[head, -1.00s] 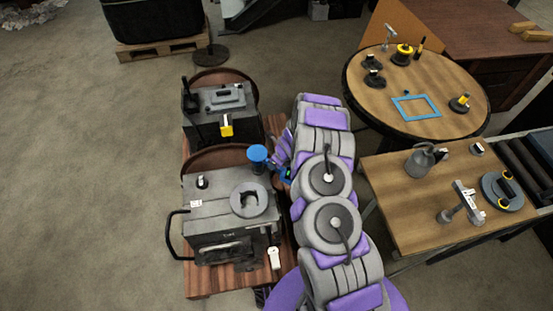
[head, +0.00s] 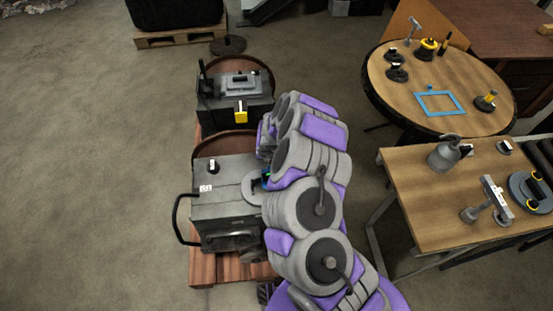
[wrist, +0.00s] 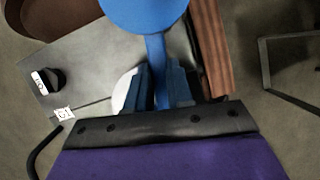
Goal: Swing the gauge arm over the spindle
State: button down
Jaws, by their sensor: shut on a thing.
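The blue gauge arm, a round blue head (wrist: 145,14) on a slim blue stem (wrist: 156,62), shows in the wrist view. My gripper (wrist: 158,88) is shut on the stem, with a finger on each side. In the head view my arm hides the blue head and most of the gripper. The near grey machine (head: 217,203) is below and left of my gripper. A pale ring (head: 250,188) on its top is partly behind my arm. I cannot tell which part is the spindle.
A second grey machine (head: 232,96) with a yellow part (head: 241,113) stands behind. A black handle loop (head: 178,222) juts from the near machine's left side. A round table (head: 390,95) and a rectangular table (head: 415,195) with tools stand right. The floor at left is clear.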

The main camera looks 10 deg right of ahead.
jog(key=shift+w+a+m+h+b, duration=0.25)
jog(key=shift+a+m+b, duration=0.05)
jog(key=shift+a+m, duration=0.3)
jog(key=shift+w+a+m+h+b, duration=0.2)
jog(key=shift+a+m+h+b, duration=0.05)
jog(key=shift+a+m, duration=0.3)
jog(key=shift+w+r, duration=0.1)
jog(key=shift+r, duration=0.05)
jog(key=c, duration=1.2)
grip_release()
jog(key=shift+w, duration=0.1)
jog(key=shift+o, duration=1)
jog(key=shift+s, duration=0.2)
jog(key=p+v, duration=0.3)
jog(key=v, duration=1.4)
jog(key=shift+w, duration=0.2)
jog(key=shift+a+r, duration=0.1)
jog(key=shift+a, duration=0.05)
